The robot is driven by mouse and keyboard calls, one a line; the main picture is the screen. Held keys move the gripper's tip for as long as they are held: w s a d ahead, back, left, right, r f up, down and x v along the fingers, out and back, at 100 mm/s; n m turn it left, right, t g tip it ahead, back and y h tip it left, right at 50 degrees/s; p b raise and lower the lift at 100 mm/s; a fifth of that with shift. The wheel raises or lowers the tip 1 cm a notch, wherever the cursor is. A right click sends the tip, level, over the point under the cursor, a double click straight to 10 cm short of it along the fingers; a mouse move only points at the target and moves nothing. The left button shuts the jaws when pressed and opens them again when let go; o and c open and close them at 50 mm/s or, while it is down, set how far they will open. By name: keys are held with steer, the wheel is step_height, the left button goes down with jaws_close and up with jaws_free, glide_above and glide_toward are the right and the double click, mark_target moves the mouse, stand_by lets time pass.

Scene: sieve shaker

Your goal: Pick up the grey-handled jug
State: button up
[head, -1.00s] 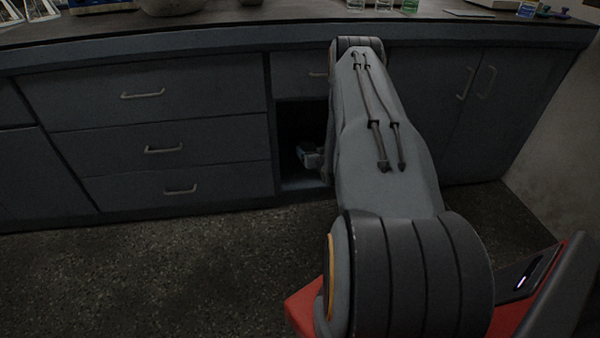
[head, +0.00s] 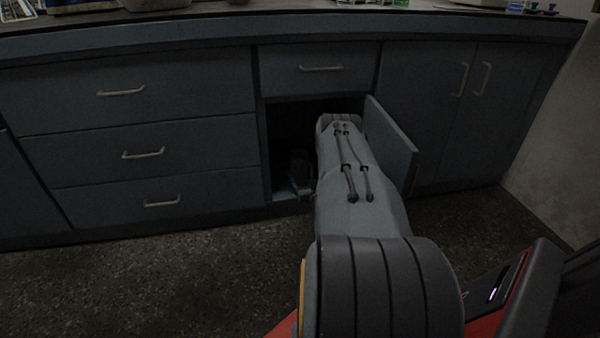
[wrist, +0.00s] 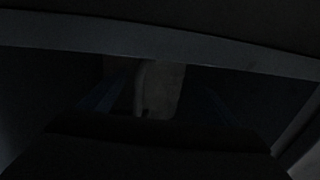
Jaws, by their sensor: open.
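A pale grey jug-like shape (wrist: 168,88) shows dimly in the middle of the wrist view, with a lighter curved strip like a handle on its left side. It is very dark there, so its outline and base are unclear. My gripper (wrist: 160,98) is open, its faint bluish fingers to the left and right of the shape in the picture. I cannot tell how far ahead the shape is; no contact shows. In the head view my arm reaches into the open cupboard (head: 285,122), and the jug is not visible there.
The cupboard door (head: 392,145) stands open just right of my arm. A drawer (head: 315,70) is shut above the opening. Shut drawers (head: 140,135) lie to the left and shut doors (head: 465,110) to the right. A pale edge (wrist: 160,52) crosses the wrist view. The floor (head: 150,275) is clear.

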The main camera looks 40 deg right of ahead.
mark_target(302, 172)
steer(key=b+x, duration=0.2)
steer(key=x, duration=0.2)
steer(key=shift+w+a, duration=0.1)
steer(key=shift+w, duration=0.1)
steer(key=shift+c, duration=0.5)
steer(key=c, duration=1.3)
steer(key=shift+r, duration=0.15)
step_height(302, 172, up, 10)
steer(key=p, duration=0.4)
steer(key=shift+p, duration=0.35)
